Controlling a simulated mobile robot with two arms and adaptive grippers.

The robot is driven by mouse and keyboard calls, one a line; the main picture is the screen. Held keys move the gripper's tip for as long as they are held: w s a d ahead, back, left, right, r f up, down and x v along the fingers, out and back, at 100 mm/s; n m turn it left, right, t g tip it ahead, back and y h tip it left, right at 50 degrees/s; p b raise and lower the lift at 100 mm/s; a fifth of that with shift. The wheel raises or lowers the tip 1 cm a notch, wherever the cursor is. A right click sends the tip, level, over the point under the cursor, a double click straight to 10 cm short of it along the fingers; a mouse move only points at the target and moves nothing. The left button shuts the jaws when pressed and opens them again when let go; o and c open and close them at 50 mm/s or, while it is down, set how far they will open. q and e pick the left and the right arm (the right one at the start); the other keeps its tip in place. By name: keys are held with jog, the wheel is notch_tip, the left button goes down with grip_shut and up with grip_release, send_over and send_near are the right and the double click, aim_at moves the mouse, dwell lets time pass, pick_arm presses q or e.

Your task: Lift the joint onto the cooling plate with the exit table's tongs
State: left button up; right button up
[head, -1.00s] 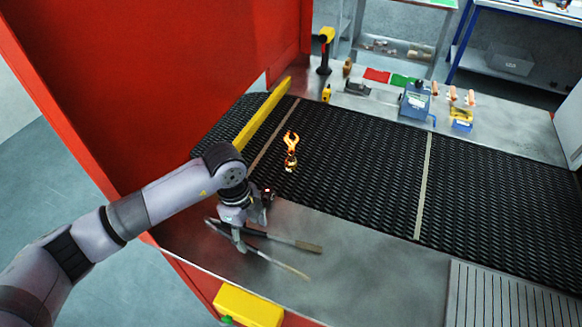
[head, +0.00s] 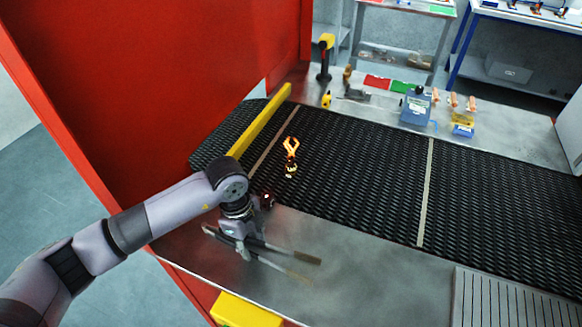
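The joint (head: 291,146) is a forked piece glowing orange, with a darker lower end. It stands on the black mesh belt (head: 350,180). The tongs (head: 285,251) are two long thin legs with brownish right ends, over the steel exit table (head: 350,270) in front of the belt. My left gripper (head: 243,251) comes down on the tongs near their left part and is shut around the legs. Its fingertips are small and partly hidden. The cooling plate (head: 515,305) is the grey ribbed plate at the lower right, with nothing on its visible part. My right gripper is out of view.
A yellow bar (head: 262,122) crosses the belt beside the red housing (head: 170,90). A yellow box (head: 245,311) is below the table's front edge. A scanner (head: 326,58), a blue box (head: 416,106) and small items line the far ledge. The table between tongs and plate is clear.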

pick_arm(q)
notch_tip(320, 180, up, 12)
jog(key=p, duration=0.8)
jog(key=shift+p, duration=0.35)
